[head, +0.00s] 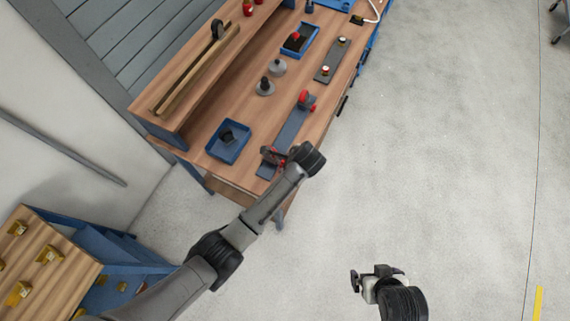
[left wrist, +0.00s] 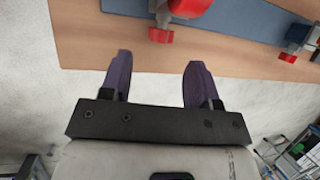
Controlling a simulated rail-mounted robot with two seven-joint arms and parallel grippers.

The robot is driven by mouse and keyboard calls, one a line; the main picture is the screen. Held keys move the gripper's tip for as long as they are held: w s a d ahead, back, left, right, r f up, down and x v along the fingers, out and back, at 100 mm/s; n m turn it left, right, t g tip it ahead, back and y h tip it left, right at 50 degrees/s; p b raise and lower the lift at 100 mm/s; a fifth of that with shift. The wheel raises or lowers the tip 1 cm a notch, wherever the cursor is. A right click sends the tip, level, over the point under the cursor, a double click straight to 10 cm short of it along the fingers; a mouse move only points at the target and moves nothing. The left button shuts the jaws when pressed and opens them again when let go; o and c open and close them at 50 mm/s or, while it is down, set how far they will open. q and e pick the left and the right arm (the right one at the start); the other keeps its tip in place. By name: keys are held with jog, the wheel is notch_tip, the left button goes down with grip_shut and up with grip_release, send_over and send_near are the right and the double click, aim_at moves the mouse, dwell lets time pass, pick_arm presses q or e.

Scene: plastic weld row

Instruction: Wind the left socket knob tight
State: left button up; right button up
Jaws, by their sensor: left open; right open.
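A blue-grey plate (head: 292,128) lies on the wooden bench with a red-knobbed socket near each end. The near-end socket knob (head: 265,151) is partly crowded by my left arm; I take it to be the left one. The far-end red knob (head: 304,97) is clear. In the left wrist view, one red knob (left wrist: 190,7) is cut off by the top edge, and another red-and-grey fitting (left wrist: 297,47) is at the right. My left gripper (left wrist: 158,73) is open and empty, its dark purple fingers short of the plate; the head view hides its fingers. My right gripper (head: 376,273) is open and empty, over the floor.
A blue tray (head: 214,151) with a dark part stands left of the plate. Grey round parts (head: 265,87), another blue tray (head: 312,30) and a grey strip (head: 327,70) stand farther back. A raised shelf (head: 170,122) runs along the bench's left.

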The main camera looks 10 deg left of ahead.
pick_arm(q)
jog(key=x, duration=0.4)
jog(key=shift+b, duration=0.4)
jog(key=shift+w+a+f, duration=0.2)
jog(key=shift+f, duration=0.5)
